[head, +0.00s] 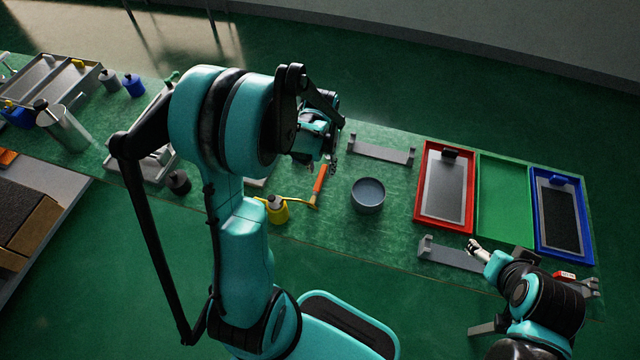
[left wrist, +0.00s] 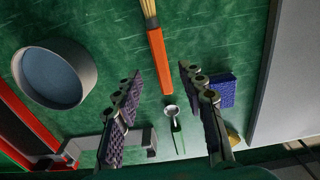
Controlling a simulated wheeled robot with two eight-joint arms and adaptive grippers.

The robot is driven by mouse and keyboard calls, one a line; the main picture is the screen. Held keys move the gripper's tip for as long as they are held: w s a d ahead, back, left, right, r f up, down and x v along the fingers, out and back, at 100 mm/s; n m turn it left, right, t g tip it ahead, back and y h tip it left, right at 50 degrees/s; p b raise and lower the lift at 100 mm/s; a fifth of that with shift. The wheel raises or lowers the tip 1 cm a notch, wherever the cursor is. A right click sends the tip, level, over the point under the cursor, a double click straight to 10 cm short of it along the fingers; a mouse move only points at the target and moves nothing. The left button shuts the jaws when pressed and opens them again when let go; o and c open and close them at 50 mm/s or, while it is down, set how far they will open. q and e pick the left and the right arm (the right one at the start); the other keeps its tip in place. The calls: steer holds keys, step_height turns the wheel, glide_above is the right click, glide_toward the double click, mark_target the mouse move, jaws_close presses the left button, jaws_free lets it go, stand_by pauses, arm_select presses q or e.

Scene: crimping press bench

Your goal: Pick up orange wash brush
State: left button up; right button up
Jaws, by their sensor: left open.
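The orange wash brush (head: 320,180) lies on the green bench in the head view, just below my left gripper (head: 322,158). In the left wrist view its orange handle (left wrist: 157,62) points down toward the gap between my left fingers, and its pale bristles run off the top edge. My left gripper (left wrist: 162,118) is open and empty, with textured purple pads on both fingers. The handle's end is beyond the fingertips, not clasped. My right gripper (head: 477,248) is far to the right over the bench; its finger opening cannot be made out.
A round grey bowl (head: 368,195) stands right of the brush, and a yellow bottle (head: 276,210) stands left. A grey bracket (head: 382,150) is behind the bowl. Red (head: 419,205), green (head: 503,205) and blue (head: 590,235) trays fill the right. A small spoon-like item (left wrist: 172,112) shows near my fingers.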

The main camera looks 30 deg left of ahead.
mark_target(321, 177)
arm_select(q)
step_height(321, 177, down, 4)
steer(key=shift+w+a+f+b, duration=0.1)
steer(key=shift+b, duration=0.75)
steer(key=shift+c, duration=1)
jaws_close()
